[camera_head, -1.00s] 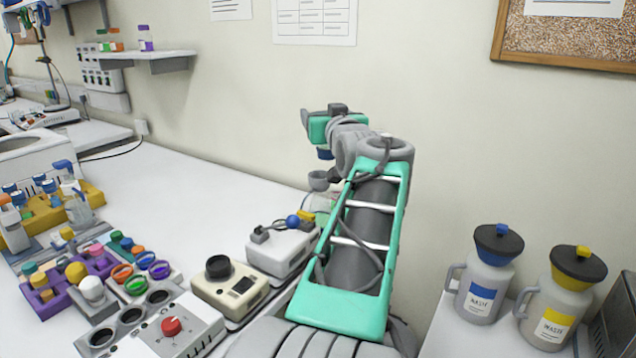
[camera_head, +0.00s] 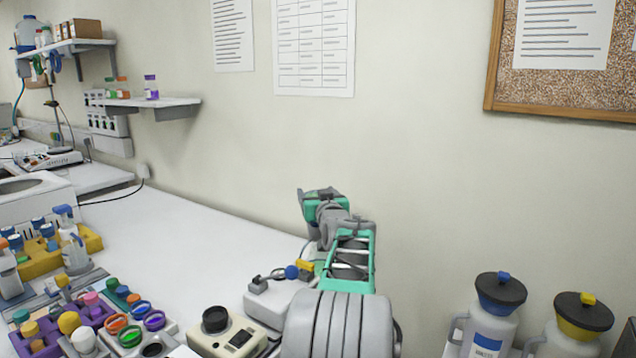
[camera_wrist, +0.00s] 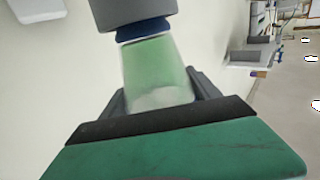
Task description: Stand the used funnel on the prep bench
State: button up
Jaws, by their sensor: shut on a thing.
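My gripper (camera_wrist: 160,92) is shut on the funnel (camera_wrist: 158,72), which fills the space between the dark fingers in the wrist view. The funnel has a pale, greenish see-through body and a dark blue band; a grey part lies beyond the band. In the head view, my gripper's green and grey housing (camera_head: 322,204) is at the far end of my arm, near the back wall and the right end of the white bench (camera_head: 190,235). The fingers and the funnel cannot be made out clearly there.
Coloured vials and racks (camera_head: 65,250) crowd the left front. The bench's middle is clear. Two waste jugs (camera_head: 490,320) (camera_head: 575,325) stand at right.

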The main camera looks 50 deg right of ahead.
jog(key=shift+f, duration=0.25)
jog(key=o, duration=1.4)
jog(key=shift+f+p, duration=0.1)
jog(key=shift+p, duration=0.3)
